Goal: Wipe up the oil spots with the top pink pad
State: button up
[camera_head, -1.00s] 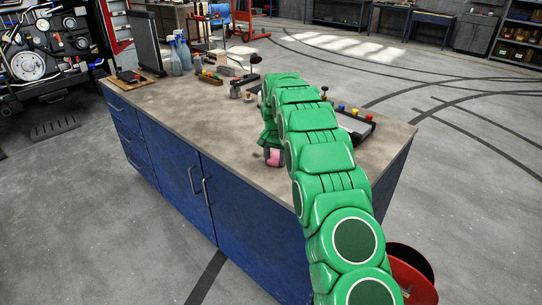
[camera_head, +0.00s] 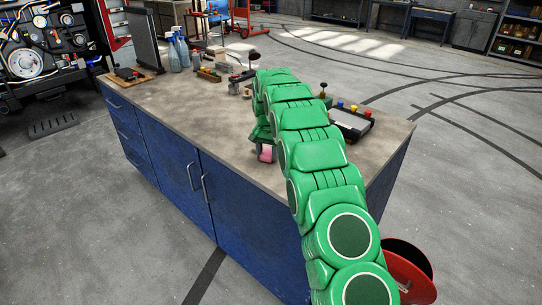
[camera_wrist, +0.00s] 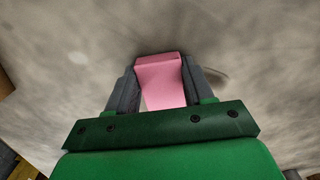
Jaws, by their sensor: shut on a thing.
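My gripper (camera_wrist: 158,72) is shut on a pink pad (camera_wrist: 160,82), which sits between its two dark fingers in the wrist view. In the head view the pink pad (camera_head: 266,154) shows as a small patch low at the end of my green arm, over the near part of the worktop (camera_head: 215,125). I cannot tell whether the pad touches the surface. A dark smudge (camera_wrist: 217,77) lies just right of the right finger; it may be an oil spot or a shadow. A faint pale spot (camera_wrist: 78,58) shows at the left. My arm hides part of the worktop.
Spray bottles (camera_head: 178,52) and a dark upright panel (camera_head: 144,40) stand at the worktop's far left. A row of coloured items (camera_head: 209,75) is at the back. A black tray with coloured knobs (camera_head: 352,122) lies right of my arm. The worktop's front left is bare.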

jog(key=shift+w+a, duration=1.75)
jog(key=shift+w, duration=0.05)
jog(key=shift+r, duration=2.9)
